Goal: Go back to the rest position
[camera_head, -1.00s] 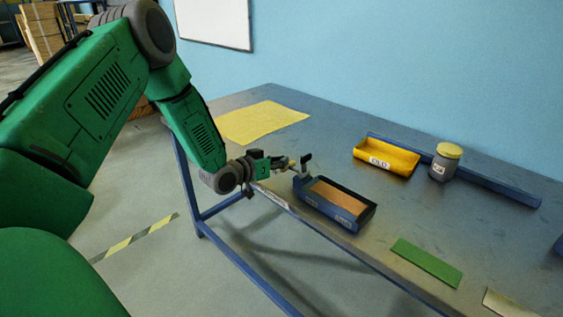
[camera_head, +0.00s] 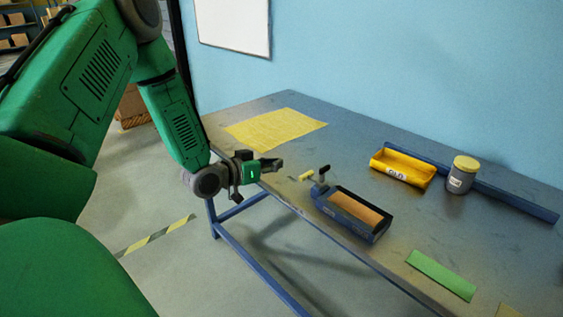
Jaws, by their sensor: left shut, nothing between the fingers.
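My left arm comes in from the left, and its gripper (camera_head: 275,165) is shut and empty above the near left edge of the table. A dark blue box (camera_head: 345,219) with a brown kraft roll or sheet (camera_head: 360,207) in it stands on the table to the gripper's right. A small piece with a yellow grip (camera_head: 306,175) and a dark upright end (camera_head: 323,170) sits at the box's left end. The gripper is apart from it. My right gripper is not in view.
The grey-blue table (camera_head: 290,135) bears a yellow sheet (camera_head: 276,129) at the back left, a yellow bin (camera_head: 403,166), a grey jar (camera_head: 461,176) with a yellow lid, and a green strip (camera_head: 441,274) in front. A blue rail runs along the back.

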